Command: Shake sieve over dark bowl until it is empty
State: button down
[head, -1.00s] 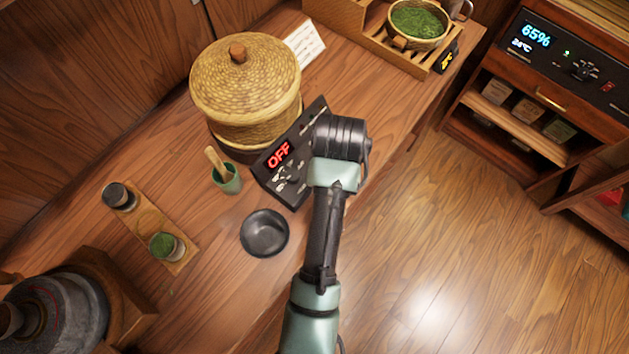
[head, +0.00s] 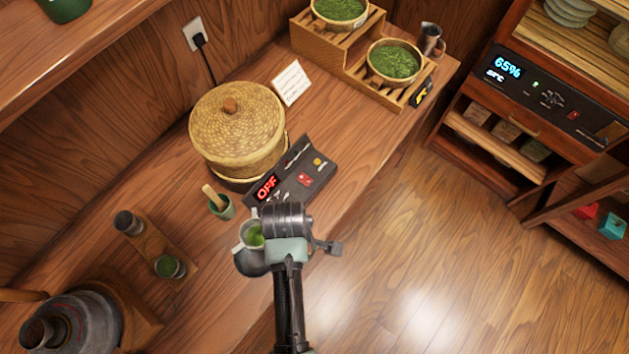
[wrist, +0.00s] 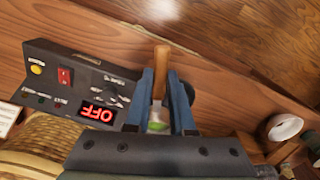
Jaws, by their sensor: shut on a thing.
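My gripper (wrist: 160,85) is shut on a wooden handle (wrist: 160,58) between its two blue fingers in the wrist view. I take this to be the handle of the sieve (head: 242,232), which shows in the head view as a pale-rimmed vessel with bright green matter in it, just left of my wrist. The dark bowl (head: 249,264) stands on the counter and is partly covered by the sieve and my wrist. The sieve appears above the bowl's far side; its exact height and tilt are unclear.
A green cup (head: 222,208) with a wooden tool stands close by on the left. Behind are a control panel (head: 318,180) reading OFF and a lidded woven basket (head: 238,125). A wooden rack (head: 143,232) with small jars lies left. The counter's front edge is near on the right.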

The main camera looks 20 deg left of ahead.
jog(key=f+b, duration=0.1)
jog(key=s+f+n+b, duration=0.1)
jog(key=f+b, duration=0.1)
jog(key=a+f+n+b, duration=0.1)
jog(key=f+b, duration=0.1)
jog(key=shift+s, duration=0.35)
dwell(0.3)
jog(key=shift+r, duration=0.1)
jog(key=shift+w+p, duration=0.75)
jog(key=shift+p, duration=0.05)
dwell(0.4)
jog(key=shift+s, duration=0.1)
dwell(0.5)
